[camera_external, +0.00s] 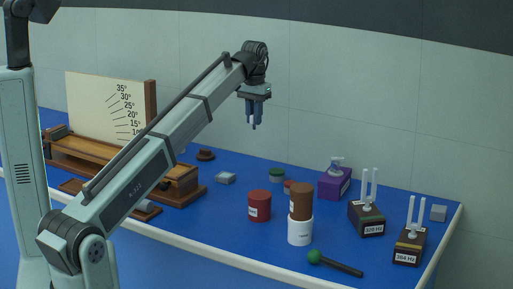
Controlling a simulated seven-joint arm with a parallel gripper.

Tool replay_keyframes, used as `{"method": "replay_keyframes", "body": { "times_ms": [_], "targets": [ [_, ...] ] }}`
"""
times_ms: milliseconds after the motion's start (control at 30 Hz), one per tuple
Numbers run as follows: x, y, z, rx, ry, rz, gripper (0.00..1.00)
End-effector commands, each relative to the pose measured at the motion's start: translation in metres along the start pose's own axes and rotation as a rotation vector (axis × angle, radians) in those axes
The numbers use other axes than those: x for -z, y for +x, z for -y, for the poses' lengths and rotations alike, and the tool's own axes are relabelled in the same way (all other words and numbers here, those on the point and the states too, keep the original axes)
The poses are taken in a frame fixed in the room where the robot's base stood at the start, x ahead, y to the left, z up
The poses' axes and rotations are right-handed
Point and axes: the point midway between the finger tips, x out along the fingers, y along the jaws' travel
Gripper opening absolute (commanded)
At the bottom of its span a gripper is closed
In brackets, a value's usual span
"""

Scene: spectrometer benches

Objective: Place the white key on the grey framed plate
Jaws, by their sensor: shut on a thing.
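My gripper (253,124) is raised above the blue bench, pointing down, with its fingers shut. A small pale bit between the fingers looks like the white key; most of it is hidden by the fingers, and its shape is too small to make out.
A wooden apparatus with an angle scale (108,105) stands at left. A red container (259,206), a brown-and-white jar stack (300,229), a purple box (334,184) and two tuning-fork boxes (367,219) stand at right. A green-headed mallet (335,263) lies near the front edge.

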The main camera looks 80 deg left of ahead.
Motion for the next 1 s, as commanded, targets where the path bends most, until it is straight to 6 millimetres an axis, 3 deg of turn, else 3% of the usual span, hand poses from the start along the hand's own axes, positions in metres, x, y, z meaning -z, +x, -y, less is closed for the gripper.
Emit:
{"method": "replay_keyframes", "body": {
  "times_ms": [33,100,367,600,1000],
  "targets": [
    [-0.012,0.001,0.019,0.0,-0.003,0.0,0.0],
    [-0.02,0.002,0.038,0.0,-0.001,0.0,0.0],
    [-0.046,0.004,0.086,0.0,0.006,0.001,0.0],
    [-0.044,0.038,0.084,0.0,0.008,0.002,0.0],
    [-0.044,0.077,0.084,0.0,0.007,0.002,0.0]
  ]
}}
